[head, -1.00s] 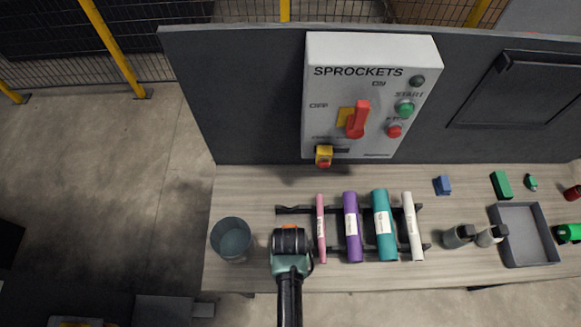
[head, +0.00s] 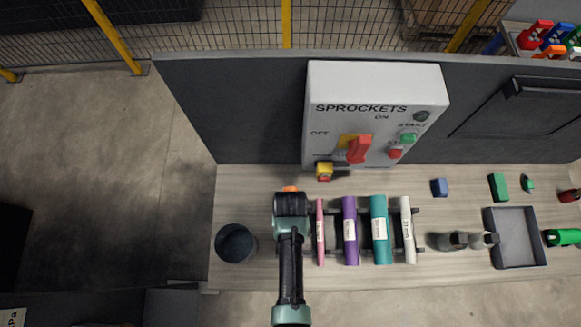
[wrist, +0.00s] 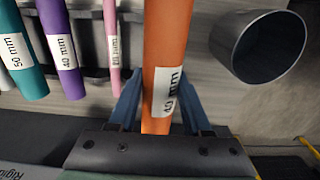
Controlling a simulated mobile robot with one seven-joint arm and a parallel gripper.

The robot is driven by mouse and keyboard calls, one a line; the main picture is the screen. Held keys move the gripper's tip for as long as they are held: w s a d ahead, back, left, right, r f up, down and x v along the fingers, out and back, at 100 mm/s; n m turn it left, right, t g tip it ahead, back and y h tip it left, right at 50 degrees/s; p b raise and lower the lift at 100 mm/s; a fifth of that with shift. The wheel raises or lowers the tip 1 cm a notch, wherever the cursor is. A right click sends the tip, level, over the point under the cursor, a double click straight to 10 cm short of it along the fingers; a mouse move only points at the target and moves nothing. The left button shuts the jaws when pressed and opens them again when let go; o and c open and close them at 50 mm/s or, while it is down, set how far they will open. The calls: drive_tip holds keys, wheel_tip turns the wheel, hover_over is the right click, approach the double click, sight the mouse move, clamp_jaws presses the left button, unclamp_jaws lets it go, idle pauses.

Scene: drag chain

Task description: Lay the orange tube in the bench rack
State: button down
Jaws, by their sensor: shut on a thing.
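The orange tube (wrist: 168,45) carries a white 40 mm label and runs lengthwise between my fingers in the wrist view. In the head view only a small orange piece (head: 290,188) shows past my gripper (head: 291,204). My gripper is shut on the tube, with a blue finger on each side in the wrist view (wrist: 160,85). The dark bench rack (head: 417,211) holds a pink tube (head: 320,232), a purple tube (head: 350,232), a teal tube (head: 379,230) and a white tube (head: 408,230). My gripper covers the rack's left end. I cannot tell whether the orange tube touches the rack.
A grey round bin (head: 236,243) stands left of my gripper; it is close to the tube in the wrist view (wrist: 262,45). A control box (head: 375,110) rises behind the rack. Bottles (head: 452,241) and a grey tray (head: 516,238) stand to the right.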

drive_tip(key=shift+w+r, duration=0.1)
drive_tip(key=shift+r, duration=0.05)
drive_tip(key=shift+f+b, duration=3.9)
drive_tip(key=shift+f, duration=1.05)
drive_tip(key=shift+c, duration=1.3)
unclamp_jaws()
wheel_tip(320, 180, up, 13)
drive_tip(key=shift+r, duration=0.1)
